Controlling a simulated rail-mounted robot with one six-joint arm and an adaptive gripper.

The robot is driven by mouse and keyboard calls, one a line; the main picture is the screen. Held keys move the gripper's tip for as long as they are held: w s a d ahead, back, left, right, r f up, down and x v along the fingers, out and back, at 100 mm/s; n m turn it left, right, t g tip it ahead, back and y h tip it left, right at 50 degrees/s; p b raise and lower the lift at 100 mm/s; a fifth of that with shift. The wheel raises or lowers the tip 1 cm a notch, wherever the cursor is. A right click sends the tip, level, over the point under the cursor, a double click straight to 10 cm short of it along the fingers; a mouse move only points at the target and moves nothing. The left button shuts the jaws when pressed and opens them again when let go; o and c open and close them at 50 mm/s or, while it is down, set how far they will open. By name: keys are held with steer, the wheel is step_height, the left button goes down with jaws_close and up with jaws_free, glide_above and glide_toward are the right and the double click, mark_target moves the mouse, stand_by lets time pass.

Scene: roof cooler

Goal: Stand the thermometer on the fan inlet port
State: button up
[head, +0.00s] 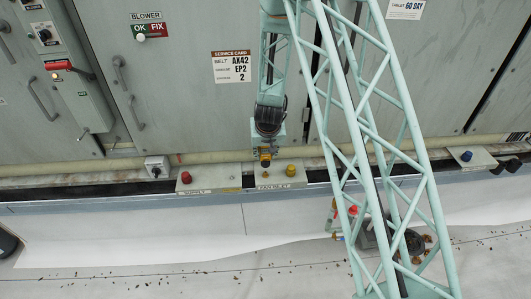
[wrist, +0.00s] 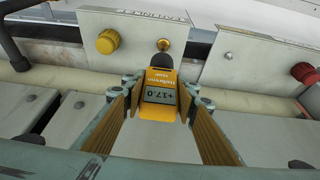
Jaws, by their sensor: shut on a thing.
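The thermometer (wrist: 159,90) is a yellow block with a grey display reading +17.0. My gripper (wrist: 160,105) is shut on it, one finger on each side. In the head view my gripper (head: 265,148) points down, with the yellow thermometer (head: 265,157) just above the pale fan inlet plate (head: 270,181). In the wrist view the plate (wrist: 135,24) lies beyond the thermometer. A small brass fitting with a dark round end (wrist: 163,46) shows just past the thermometer's top edge. I cannot tell whether the thermometer touches it. The thermometer's underside is hidden.
A yellow cap (head: 291,170) stands on the same plate, close right of my gripper. Left are another plate with a red cap (head: 186,177) and a grey switch box (head: 157,167). A blue-capped plate (head: 467,157) is far right. Cabinet doors stand behind.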

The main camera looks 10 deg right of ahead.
mark_target(266, 160)
steer(key=shift+f, duration=0.1)
stand_by(0.3)
steer(key=shift+f+b, duration=1.7)
steer(key=shift+f, duration=0.1)
steer(key=shift+f+b, duration=1.3)
steer(key=shift+f, duration=0.45)
stand_by(1.2)
steer(key=o, duration=1.1)
steer(key=shift+c, duration=0.2)
steer(key=shift+s+r, duration=0.1)
steer(key=shift+r, duration=0.05)
steer(key=v, duration=1.1)
steer(key=shift+r, duration=0.3)
steer(key=shift+s+a, duration=0.1)
steer(key=shift+s, duration=0.05)
